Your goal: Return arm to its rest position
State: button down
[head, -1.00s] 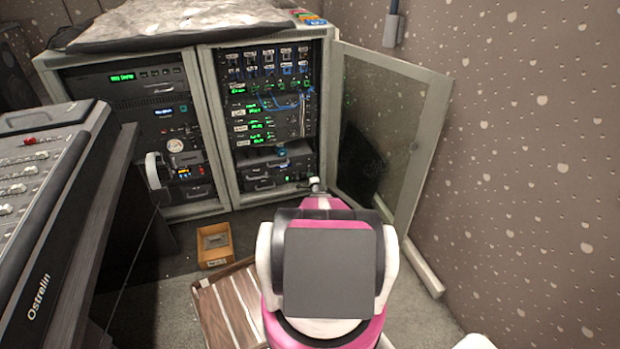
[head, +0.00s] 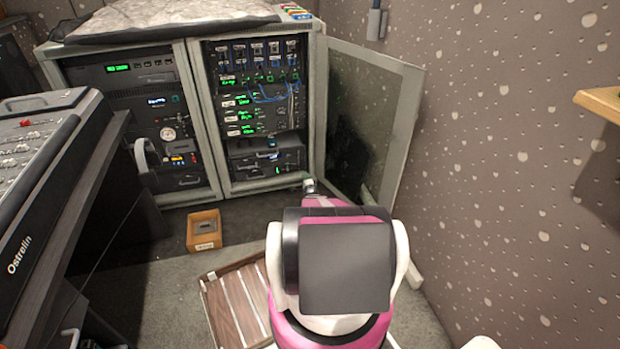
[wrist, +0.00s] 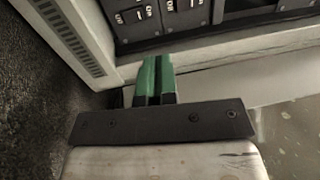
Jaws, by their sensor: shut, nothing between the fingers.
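My arm (head: 345,265), pink, white and dark grey, stands in the lower middle of the head view and reaches forward toward the open rack cabinet (head: 206,120). Its far end is mostly hidden behind its own links. In the wrist view my gripper (wrist: 156,62) has two green fingers side by side, closed together with nothing held. The fingertips point toward the cabinet's pale bottom frame, below dark rack units (wrist: 165,18). I cannot tell the exact gap to the frame.
The open cabinet door (head: 372,125) stands right of the arm, near the speckled wall (head: 510,150). A mixing console (head: 45,165) is at left. A small cardboard box (head: 204,230) and a slatted wooden crate (head: 235,305) lie on the floor. A wooden shelf edge (head: 600,102) juts in at right.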

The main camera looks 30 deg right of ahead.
jog(key=shift+s+a, duration=0.15)
jog(key=shift+s, duration=0.5)
jog(key=shift+a+r, duration=0.1)
jog(key=shift+r, duration=0.05)
jog(key=s+a+r+n+g+y, duration=0.1)
jog(key=s+a+r+n+g, duration=0.4)
jog(key=a+r, duration=0.6)
jog(key=s+a+r+n+g+y, duration=0.1)
jog(key=s+a+r+n+g, duration=0.35)
jog(key=a+r, duration=0.7)
jog(key=s+a+r+n+g+y, duration=0.1)
jog(key=s+a+r+n+g, duration=0.2)
jog(key=s+a+r, duration=0.3)
jog(key=s+a+r+n+g, duration=0.3)
jog(key=s+a+r, duration=0.3)
jog(key=s, duration=0.9)
jog(key=s+a+r+n+g+y, duration=0.1)
jog(key=s+a+r+n+g, duration=0.2)
jog(key=s+a+r+n, duration=0.2)
jog(key=s+a+r, duration=0.1)
jog(key=s+a, duration=0.2)
jog(key=s, duration=0.2)
jog(key=shift+s+a+y, duration=0.2)
jog(key=shift+a+y, duration=0.1)
jog(key=shift+a, duration=0.1)
